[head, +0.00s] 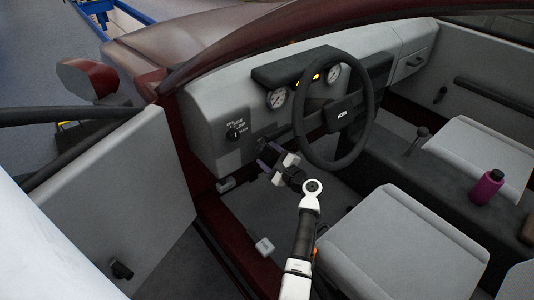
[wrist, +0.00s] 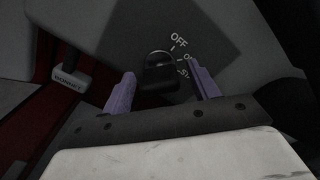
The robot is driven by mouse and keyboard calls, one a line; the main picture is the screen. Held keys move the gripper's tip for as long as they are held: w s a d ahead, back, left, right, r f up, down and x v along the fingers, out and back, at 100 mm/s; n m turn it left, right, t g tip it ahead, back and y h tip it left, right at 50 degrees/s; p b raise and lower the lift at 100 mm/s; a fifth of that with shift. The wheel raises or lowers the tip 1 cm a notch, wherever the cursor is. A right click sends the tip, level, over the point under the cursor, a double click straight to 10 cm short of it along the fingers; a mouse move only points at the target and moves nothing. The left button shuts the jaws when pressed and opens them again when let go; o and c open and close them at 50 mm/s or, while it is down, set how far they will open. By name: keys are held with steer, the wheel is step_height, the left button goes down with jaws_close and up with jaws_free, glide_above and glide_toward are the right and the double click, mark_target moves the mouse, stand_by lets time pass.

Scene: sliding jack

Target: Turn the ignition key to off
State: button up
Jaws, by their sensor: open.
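The ignition key (wrist: 158,66) has a dark, rounded head and sits in a dark panel in the wrist view. White marks beside it include "OFF" (wrist: 179,40) at its upper right, with partly hidden labels below. I cannot tell which mark the key points to. My gripper (wrist: 163,80) is open, with one purple finger on each side of the key and gaps showing between. In the head view my gripper (head: 270,156) is at the dash, left of the steering wheel, and the key is hard to make out there.
The steering wheel (head: 340,110) stands close to the right of my gripper. A labelled knob (head: 235,131) is on the dash to the left. A bonnet lever (wrist: 70,78) is at the left in the wrist view. The driver's seat (head: 403,240) is below right.

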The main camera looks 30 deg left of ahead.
steer(key=shift+w+a, duration=0.15)
steer(key=shift+a, duration=0.25)
steer(key=shift+c, duration=0.3)
steer(key=c, duration=0.9)
steer(key=shift+c, duration=0.2)
steer(key=shift+f+b, duration=0.1)
steer(key=shift+b, duration=0.25)
steer(key=shift+f+n+b, duration=0.15)
steer(key=shift+n+b, duration=0.75)
steer(key=shift+b, duration=0.25)
steer(key=n+b, duration=0.2)
steer(key=b, duration=0.1)
steer(key=n+b, duration=0.4)
steer(key=shift+r, duration=0.25)
